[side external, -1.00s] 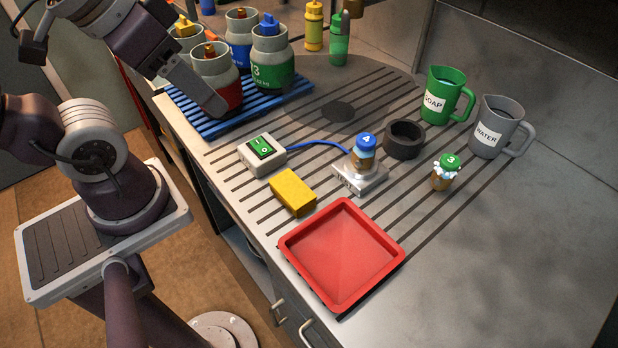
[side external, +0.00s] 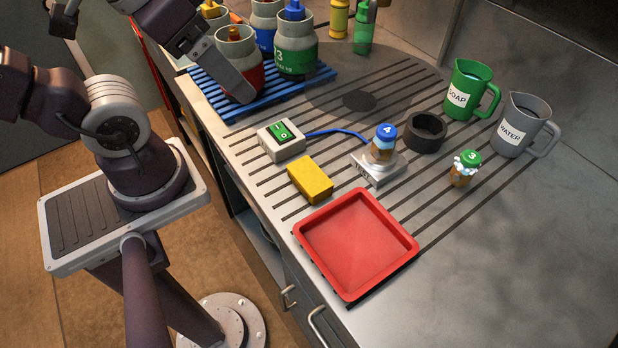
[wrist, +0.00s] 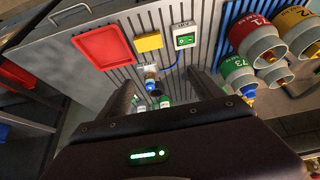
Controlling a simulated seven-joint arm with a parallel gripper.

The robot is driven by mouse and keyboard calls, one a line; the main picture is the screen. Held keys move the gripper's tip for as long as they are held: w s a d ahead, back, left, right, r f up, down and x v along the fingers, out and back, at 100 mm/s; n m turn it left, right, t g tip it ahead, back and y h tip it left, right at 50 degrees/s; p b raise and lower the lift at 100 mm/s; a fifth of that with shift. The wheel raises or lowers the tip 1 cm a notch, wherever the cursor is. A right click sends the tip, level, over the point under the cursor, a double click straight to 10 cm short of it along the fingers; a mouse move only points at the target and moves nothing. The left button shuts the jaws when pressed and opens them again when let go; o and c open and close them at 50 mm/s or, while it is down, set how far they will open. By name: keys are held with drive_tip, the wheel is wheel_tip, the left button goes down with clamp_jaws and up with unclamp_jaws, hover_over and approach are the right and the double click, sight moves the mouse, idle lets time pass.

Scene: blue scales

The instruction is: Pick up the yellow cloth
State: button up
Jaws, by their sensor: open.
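The yellow cloth (side external: 310,180) looks like a thick rectangular block. It lies flat on the grooved counter between the switch box and the red tray. In the wrist view, the yellow cloth (wrist: 148,42) is beyond the fingers, toward the top. My gripper (wrist: 165,90) is open, its two dark fingers apart with nothing held between them. In the side view, my gripper (side external: 236,86) is up at the left, in front of the red-banded bottle and well apart from the cloth. One finger is mostly hidden there.
A red tray (side external: 356,245) sits just in front of the cloth. A switch box (side external: 281,141) is cabled to a scale (side external: 378,168) bearing a blue-lidded jar (side external: 383,145). Several bottles stand on a blue rack (side external: 228,107). Green (side external: 466,90) and grey (side external: 522,125) jugs stand right.

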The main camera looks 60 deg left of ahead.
drive_tip(key=m+g, duration=0.6)
drive_tip(key=m, duration=1.2)
hover_over(309, 175)
wheel_tip(309, 175, down, 20)
drive_tip(key=shift+w, duration=0.1)
wheel_tip(309, 175, down, 7)
drive_tip(key=shift+r, duration=0.15)
drive_tip(key=c, duration=1.5)
drive_tip(key=shift+o, duration=0.2)
drive_tip(key=r, duration=1)
drive_tip(key=shift+w+d, duration=0.3)
drive_tip(key=shift+w, duration=0.1)
drive_tip(key=w+d+r+m, duration=0.2)
drive_tip(key=w+d+r, duration=0.1)
drive_tip(key=d, duration=0.4)
drive_tip(key=w+d+r+m, duration=0.2)
drive_tip(key=w+d, duration=0.4)
drive_tip(key=d, duration=0.2)
drive_tip(key=shift+w+r+m, duration=0.15)
drive_tip(key=shift+r+m, duration=0.15)
drive_tip(key=shift+r, duration=0.1)
